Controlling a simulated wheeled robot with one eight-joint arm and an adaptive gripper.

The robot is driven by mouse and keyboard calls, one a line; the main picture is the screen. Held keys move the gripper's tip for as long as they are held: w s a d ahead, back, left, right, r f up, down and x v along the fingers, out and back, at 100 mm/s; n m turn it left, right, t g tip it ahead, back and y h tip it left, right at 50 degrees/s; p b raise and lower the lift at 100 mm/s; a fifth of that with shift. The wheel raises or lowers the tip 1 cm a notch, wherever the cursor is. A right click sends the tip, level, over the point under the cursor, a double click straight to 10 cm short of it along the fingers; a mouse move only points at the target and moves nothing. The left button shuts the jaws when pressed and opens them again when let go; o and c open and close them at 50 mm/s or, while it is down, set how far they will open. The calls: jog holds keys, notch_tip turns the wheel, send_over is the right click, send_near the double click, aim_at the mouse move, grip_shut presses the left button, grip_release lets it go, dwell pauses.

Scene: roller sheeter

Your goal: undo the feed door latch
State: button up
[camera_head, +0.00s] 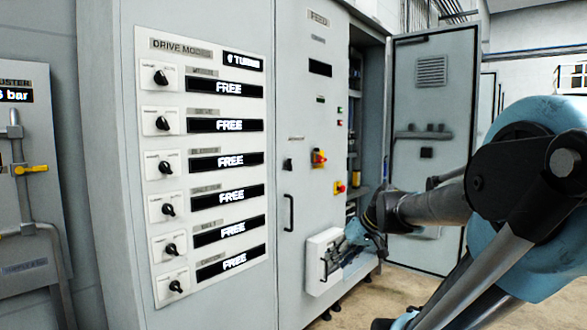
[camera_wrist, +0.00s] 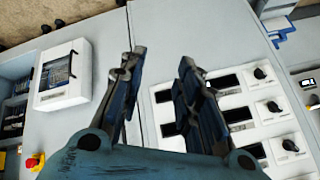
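The grey feed door (camera_head: 304,85), labelled FEED, is closed. A small dark knob (camera_head: 288,164) is on its left side, with a black bar handle (camera_head: 289,212) lower down. I cannot tell which one is the latch. My gripper (camera_head: 333,262) is low in front of the door, below and right of the handle, apart from it. In the wrist view, my gripper (camera_wrist: 162,55) is open, its dark blue fingers apart with nothing between them. The grey door surface (camera_wrist: 118,25) shows behind it. Handle and knob are not visible there and may be hidden by the fingers.
A white box (camera_head: 318,245) is mounted low on the door, behind my gripper. Red-yellow switches (camera_head: 319,157) are nearby. The drive modes panel (camera_head: 205,160) is left. A grey cabinet door (camera_head: 430,110) stands open at right. The floor (camera_head: 375,305) at right is clear.

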jog(key=w+a+r+n+t+y, duration=0.1)
jog(key=w+a+r+n+y, duration=0.1)
jog(key=w+r, duration=0.45)
jog(key=w+a+r+n+t+y, duration=0.1)
jog(key=w+a+r+t+y, duration=0.15)
jog(key=w+r, duration=0.35)
jog(key=n+t+y, duration=0.2)
jog(key=t+y, duration=0.2)
send_near(289, 165)
jog(key=x, duration=0.8)
jog(key=shift+w+r, duration=0.25)
jog(key=shift+w, duration=0.15)
jog(key=shift+g, duration=0.25)
jog(key=c, duration=0.7)
